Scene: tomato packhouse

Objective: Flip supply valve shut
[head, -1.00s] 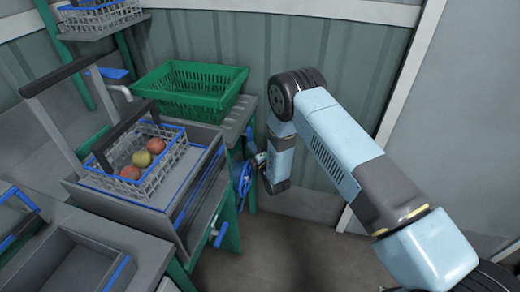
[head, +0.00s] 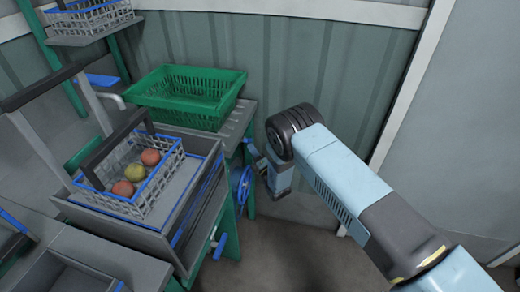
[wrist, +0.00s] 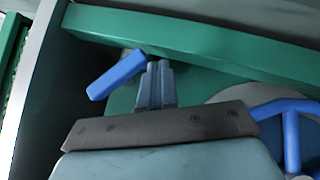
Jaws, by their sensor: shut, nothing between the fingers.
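A blue lever handle (wrist: 118,75), which looks like the supply valve's, slants down to the left across the green frame in the wrist view. My gripper (wrist: 155,66) is shut and empty, its fingertips right by the lever's upper right end; I cannot tell whether they touch. In the head view my gripper (head: 257,160) is small and partly hidden, beside the right end of the green-legged bench. The lever's pivot is hidden behind or near the fingers.
A blue handwheel (head: 242,185) stands close by, also at the right in the wrist view (wrist: 290,125). Another blue handle (head: 220,246) sits lower on the bench. A green crate (head: 190,115) and a wire basket (head: 112,205) of fruit stand above. Open floor lies right.

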